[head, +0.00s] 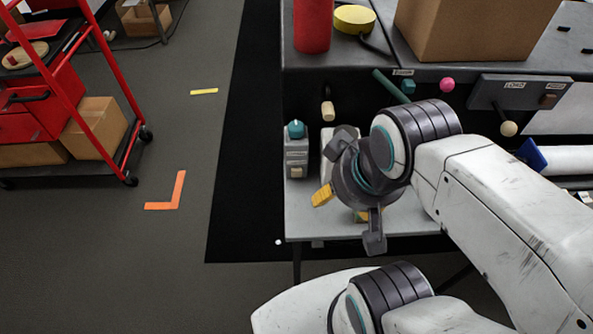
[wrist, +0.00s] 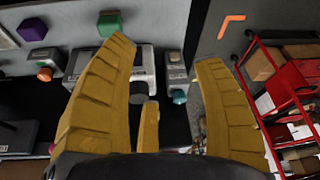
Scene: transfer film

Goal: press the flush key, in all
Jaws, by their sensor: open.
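My gripper (head: 352,190) is open and empty above the small grey side table (head: 410,215), in front of the machine. In the wrist view its yellow fingers (wrist: 165,58) are spread wide. A small grey box (head: 297,150) stands left of my gripper, with a teal knob on top and a beige key (head: 296,172) low on its front. The box (wrist: 177,78) shows between the fingers in the wrist view, apart from them. I cannot read a flush label on any key. A pale device (wrist: 146,58) beside the box is partly hidden by the gripper.
The dark machine carries a beige-tipped lever (head: 327,110), a pink knob (head: 447,84), a labelled panel (head: 515,92), a red cylinder (head: 312,25) and a cardboard box (head: 475,25). A red cart (head: 75,95) stands at left.

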